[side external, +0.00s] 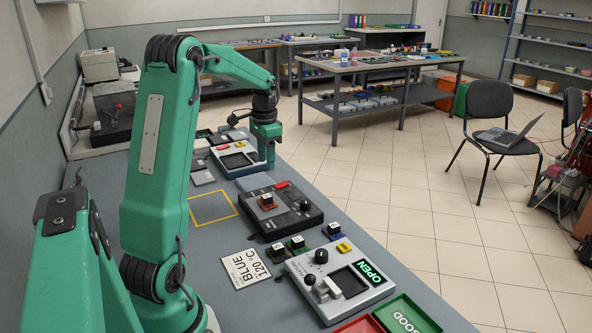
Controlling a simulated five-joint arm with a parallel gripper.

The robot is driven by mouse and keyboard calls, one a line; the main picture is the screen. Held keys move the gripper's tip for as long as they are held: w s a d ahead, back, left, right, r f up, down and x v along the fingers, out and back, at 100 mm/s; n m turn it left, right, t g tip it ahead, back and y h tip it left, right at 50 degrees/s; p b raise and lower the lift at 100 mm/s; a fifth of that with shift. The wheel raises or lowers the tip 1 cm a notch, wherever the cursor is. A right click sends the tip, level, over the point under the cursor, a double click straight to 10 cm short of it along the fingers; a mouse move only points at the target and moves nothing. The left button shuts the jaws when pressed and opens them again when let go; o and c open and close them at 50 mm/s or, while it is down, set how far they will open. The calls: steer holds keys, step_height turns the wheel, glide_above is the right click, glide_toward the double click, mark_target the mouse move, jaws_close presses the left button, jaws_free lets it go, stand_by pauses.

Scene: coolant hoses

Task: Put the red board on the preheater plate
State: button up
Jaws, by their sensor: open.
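The red board (268,206) is small and carries a dark block with a pale top. It sits on the grey plate of the dark preheater (285,220), near the middle of the bench. My gripper (266,166) is open, behind the preheater and apart from the red board. It is low beside the right end of a light grey device (226,166). Its fingertips are small in this view, and I see nothing held between them.
Boards with dark blocks, including a green one (298,250) and a blue one (333,236), stand near a grey tester (318,293) showing OPEN. A "BLUE 120°C" card (246,269) lies left. A green GOOD tray (408,318) is in front. The yellow-outlined square (213,209) is empty.

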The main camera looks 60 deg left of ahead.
steer(key=s+d+r+t+y, duration=0.1)
steer(key=d+r, duration=0.3)
steer(key=d, duration=0.5)
steer(key=s+d+r+t, duration=0.1)
steer(key=d+r, duration=0.3)
steer(key=d, duration=0.4)
steer(key=s+d+f+t+h, duration=0.1)
steer(key=s+d+t, duration=0.2)
steer(key=s+d, duration=0.7)
steer(key=d, duration=0.4)
steer(key=shift+t, duration=0.3)
steer(key=shift+o, duration=0.9)
